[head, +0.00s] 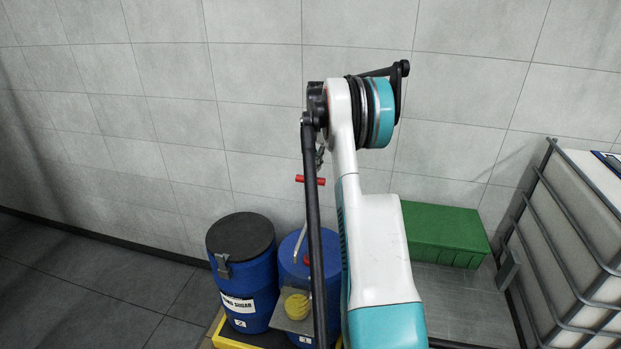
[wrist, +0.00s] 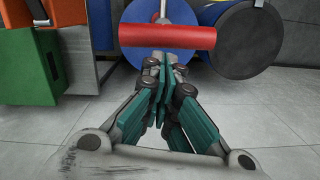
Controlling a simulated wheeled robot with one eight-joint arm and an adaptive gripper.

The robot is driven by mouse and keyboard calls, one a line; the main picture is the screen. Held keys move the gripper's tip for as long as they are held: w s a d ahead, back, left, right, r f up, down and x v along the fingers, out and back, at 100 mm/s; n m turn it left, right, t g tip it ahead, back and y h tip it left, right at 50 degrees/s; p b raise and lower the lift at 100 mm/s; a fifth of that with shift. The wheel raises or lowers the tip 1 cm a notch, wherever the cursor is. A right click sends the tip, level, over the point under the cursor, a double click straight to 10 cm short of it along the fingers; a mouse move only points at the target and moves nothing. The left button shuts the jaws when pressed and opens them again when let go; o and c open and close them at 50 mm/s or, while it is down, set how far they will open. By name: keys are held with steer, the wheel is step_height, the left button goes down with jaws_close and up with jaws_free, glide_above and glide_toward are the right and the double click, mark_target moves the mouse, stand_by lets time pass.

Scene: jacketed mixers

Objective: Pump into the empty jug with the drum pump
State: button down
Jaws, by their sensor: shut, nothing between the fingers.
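The drum pump stands on a blue drum (head: 287,258), partly hidden by my arm. Its red T-handle (head: 301,179) is raised well above the drum, and a pale spout (head: 300,243) shows lower down. In the wrist view the red handle (wrist: 168,36) lies crosswise just beyond my gripper (wrist: 160,65). The fingers are closed together and empty; I cannot tell whether they touch the handle. A yellow rounded object (head: 297,305) sits on a small plate in front of the pump drum; I cannot tell whether it is the jug.
A second blue drum with a black lid (head: 240,234) and a sugar label stands left of the pump drum. A green box (head: 443,234) is at the right. A caged white tank (head: 585,225) stands at the far right. The floor at left is clear.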

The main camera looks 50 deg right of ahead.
step_height(320, 180, up, 6)
steer(key=shift+d, duration=0.35)
stand_by(1.4)
steer(key=shift+w+r, duration=0.1)
